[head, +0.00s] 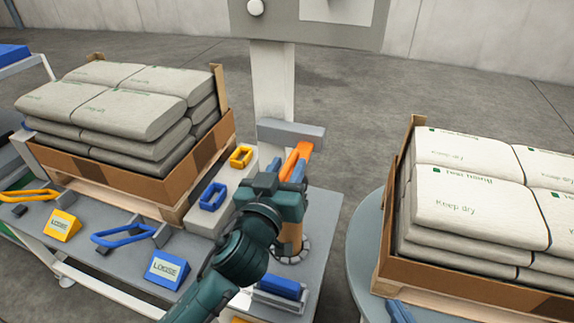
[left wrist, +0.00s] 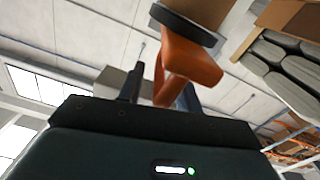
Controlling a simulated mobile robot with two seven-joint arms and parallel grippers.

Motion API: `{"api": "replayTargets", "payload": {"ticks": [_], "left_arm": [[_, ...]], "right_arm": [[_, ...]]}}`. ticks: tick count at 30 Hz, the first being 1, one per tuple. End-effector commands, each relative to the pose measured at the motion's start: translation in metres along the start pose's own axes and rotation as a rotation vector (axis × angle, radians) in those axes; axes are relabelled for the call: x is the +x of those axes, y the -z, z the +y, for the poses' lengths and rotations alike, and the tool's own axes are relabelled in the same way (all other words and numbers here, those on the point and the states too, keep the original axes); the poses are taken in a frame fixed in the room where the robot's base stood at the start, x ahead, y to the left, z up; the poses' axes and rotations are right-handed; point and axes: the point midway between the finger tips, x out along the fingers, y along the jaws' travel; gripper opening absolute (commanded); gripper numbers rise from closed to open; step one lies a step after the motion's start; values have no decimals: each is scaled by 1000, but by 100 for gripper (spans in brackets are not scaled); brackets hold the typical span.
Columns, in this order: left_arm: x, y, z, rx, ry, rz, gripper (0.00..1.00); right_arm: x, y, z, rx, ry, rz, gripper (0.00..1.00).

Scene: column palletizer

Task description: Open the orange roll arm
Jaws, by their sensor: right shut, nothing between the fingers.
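The orange roll arm (head: 296,158) sits at the top of a tan-orange post (head: 291,232) at the middle of the station. My left gripper (head: 284,182) reaches up to it from below and hides part of it. In the left wrist view the orange arm (left wrist: 180,68) runs down between the two fingers (left wrist: 160,95), with a gap beside the left finger. The left gripper looks open around it; contact is unclear.
Stacked bags (head: 110,105) fill a cardboard-sided pallet (head: 170,185) at left; another bag stack (head: 465,200) stands at right. A grey column (head: 273,90) rises behind the roll arm. Blue and yellow handles and signs, including a blue LOOSE sign (head: 167,269), line the front bench.

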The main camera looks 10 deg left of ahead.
Motion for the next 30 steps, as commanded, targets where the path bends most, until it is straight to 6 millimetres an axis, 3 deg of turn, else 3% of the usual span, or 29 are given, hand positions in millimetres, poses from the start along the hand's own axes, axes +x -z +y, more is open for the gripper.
{"api": "replayTargets", "payload": {"ticks": [2,14,30], "left_arm": [[0,0,0,0,0,0,33],[0,0,0,-1,-1,0,1],[1,4,1,-3,1,-7,0]], "right_arm": [[0,-1,0,-1,1,-2,0],[0,-1,0,-1,0,-2,0],[-2,5,1,3,-3,0,0]]}}
